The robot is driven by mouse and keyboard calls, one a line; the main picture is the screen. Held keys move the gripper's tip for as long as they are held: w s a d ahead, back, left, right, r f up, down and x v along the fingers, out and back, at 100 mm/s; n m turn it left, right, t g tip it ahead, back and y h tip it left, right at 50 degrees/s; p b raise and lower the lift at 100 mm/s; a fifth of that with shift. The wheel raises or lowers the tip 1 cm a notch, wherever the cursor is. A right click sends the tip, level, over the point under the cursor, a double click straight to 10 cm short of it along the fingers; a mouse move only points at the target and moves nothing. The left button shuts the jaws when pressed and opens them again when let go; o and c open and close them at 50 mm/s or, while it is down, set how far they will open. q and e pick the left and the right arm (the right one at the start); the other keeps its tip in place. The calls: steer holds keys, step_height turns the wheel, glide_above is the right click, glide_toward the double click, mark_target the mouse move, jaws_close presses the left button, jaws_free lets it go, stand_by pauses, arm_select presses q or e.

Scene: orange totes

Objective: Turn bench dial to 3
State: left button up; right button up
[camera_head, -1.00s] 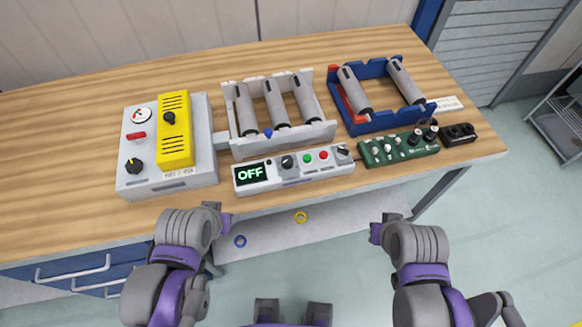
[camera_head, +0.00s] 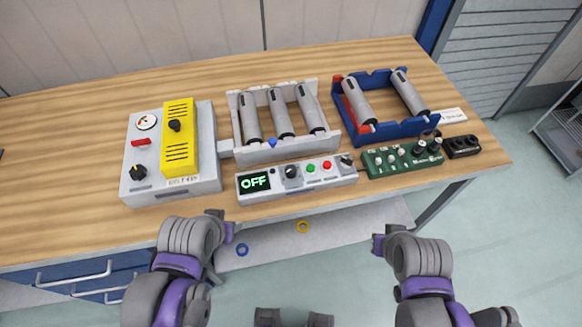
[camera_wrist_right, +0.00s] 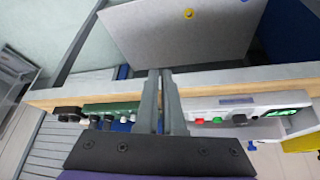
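The white control box (camera_head: 297,179) sits near the bench's front edge, its display (camera_head: 254,181) reading OFF. It carries a black dial (camera_head: 291,172), a green button, a red button and a second dark knob (camera_head: 346,160); I cannot read the dial's numbers. The box also shows in the right wrist view (camera_wrist_right: 240,112). My left gripper (camera_head: 230,231) is in front of the bench, apart from the box; its fingers are not clear. My right gripper (camera_wrist_right: 160,72) has its two fingers together with nothing between them. It is also in front of the bench, apart from the box.
A grey box with a yellow cover (camera_head: 179,150) stands left. Behind the control box is a grey rack (camera_head: 240,121) of rollers; a blue rack (camera_head: 383,129) stands right. A green knob box (camera_head: 390,160) and black block (camera_head: 461,146) lie right. The left bench top (camera_head: 60,170) is clear.

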steer(key=shift+o, duration=1.1)
steer(key=shift+w+a+r+n, duration=0.2)
steer(key=shift+w+r+n, duration=0.05)
steer(key=shift+w+n, duration=0.05)
steer(key=o, duration=0.7)
steer(key=w+a+r+n, duration=0.2)
steer(key=w+n, duration=0.1)
steer(key=w+a+r+n+g, duration=0.1)
steer(key=w+a+r+n, duration=0.1)
steer(key=w+n, duration=0.1)
steer(key=w+a+r+n+g, duration=0.1)
steer(key=w+a+r+n, duration=0.1)
steer(key=a+n, duration=0.1)
steer(key=shift+w+a+r+n+y+b, duration=0.1)
steer(key=shift+w+r+n+y+b, duration=0.25)
steer(key=shift+n, duration=0.35)
step_height(320, 180, up, 3)
steer(key=n+g+b, duration=0.1)
steer(key=n+g, duration=0.2)
steer(key=n, duration=1.2)
glide_above(291, 169)
step_height(291, 169, down, 10)
steer(key=shift+f+b, duration=0.1)
steer(key=shift+b, duration=0.2)
jaws_close()
